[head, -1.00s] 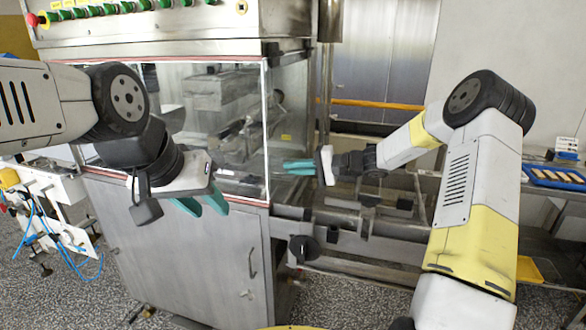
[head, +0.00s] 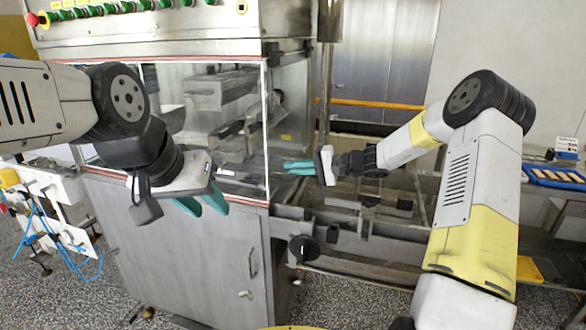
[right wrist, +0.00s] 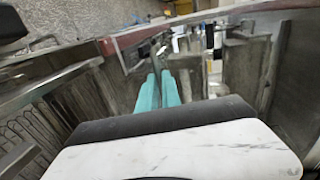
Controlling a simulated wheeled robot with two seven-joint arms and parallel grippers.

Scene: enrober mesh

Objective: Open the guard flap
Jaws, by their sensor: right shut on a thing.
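The guard flap (head: 228,82) is a clear pane with a red and white edge on the front of the steel machine. My right gripper (head: 286,165) is at the machine's right front corner, beside the flap's right edge. Its teal fingers (right wrist: 158,92) are close together on a thin part at that edge; the exact contact is too small to make out. My left gripper (head: 205,205) hangs in front of the pane's lower edge with its teal fingers apart and nothing between them.
The steel cabinet (head: 185,250) stands below the pane, and a row of green buttons (head: 125,8) runs above. A conveyor frame with a black knob (head: 303,248) extends right. A blue tray (head: 558,177) lies far right. Blue hoses (head: 70,240) hang at left.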

